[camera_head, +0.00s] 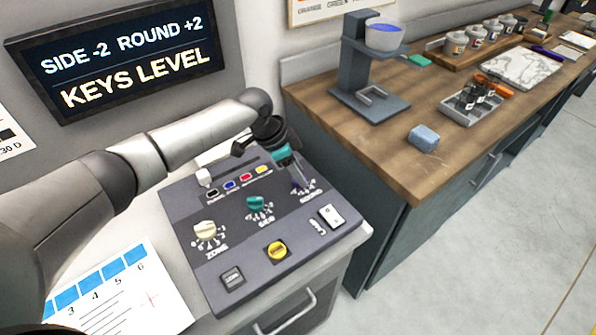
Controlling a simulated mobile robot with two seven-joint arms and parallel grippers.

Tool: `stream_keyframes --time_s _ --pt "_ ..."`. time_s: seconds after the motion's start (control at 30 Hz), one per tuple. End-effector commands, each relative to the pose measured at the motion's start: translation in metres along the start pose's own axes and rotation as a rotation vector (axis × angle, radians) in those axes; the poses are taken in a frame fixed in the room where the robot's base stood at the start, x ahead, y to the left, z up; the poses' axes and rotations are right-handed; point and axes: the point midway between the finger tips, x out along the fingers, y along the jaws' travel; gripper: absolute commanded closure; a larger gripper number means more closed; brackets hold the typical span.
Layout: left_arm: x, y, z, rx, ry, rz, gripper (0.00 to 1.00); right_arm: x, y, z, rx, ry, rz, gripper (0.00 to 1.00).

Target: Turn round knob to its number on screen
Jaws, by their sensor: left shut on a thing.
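The dark screen (118,52) on the wall reads "SIDE -2 ROUND +2" and "KEYS LEVEL". The grey control panel (222,268) lies on a cabinet below it. The round knob (297,186), purple, is at the panel's right, mostly hidden by my left gripper. My left gripper (294,180) reaches down from above and is shut on the round knob. The knob's pointer and exact number cannot be made out. The teal side knob (255,203) is at the panel's middle. The cream zone knob (205,230) is at its left. My right gripper is not in view.
The panel also has a row of coloured keys (246,179), a yellow button (277,250), a white switch (331,216) and a grey button (232,277). A numbered sheet (120,290) lies left. A wooden bench (440,165) with a stand (368,75) is at right.

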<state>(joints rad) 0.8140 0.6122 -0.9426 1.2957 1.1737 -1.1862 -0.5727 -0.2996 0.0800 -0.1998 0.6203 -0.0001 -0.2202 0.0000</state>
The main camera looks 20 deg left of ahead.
Motion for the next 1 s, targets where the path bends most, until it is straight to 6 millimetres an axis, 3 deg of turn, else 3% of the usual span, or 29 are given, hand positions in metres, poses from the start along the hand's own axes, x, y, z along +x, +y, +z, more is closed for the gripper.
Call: stream_keyframes --time_s 0.6,1.0 --pt "0.003 -0.002 -0.001 0.489 0.002 0.204 1.0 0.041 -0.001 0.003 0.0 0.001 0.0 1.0" --pt "0.001 -0.002 0.0 0.629 -0.001 0.261 1.0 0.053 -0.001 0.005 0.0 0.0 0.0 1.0"
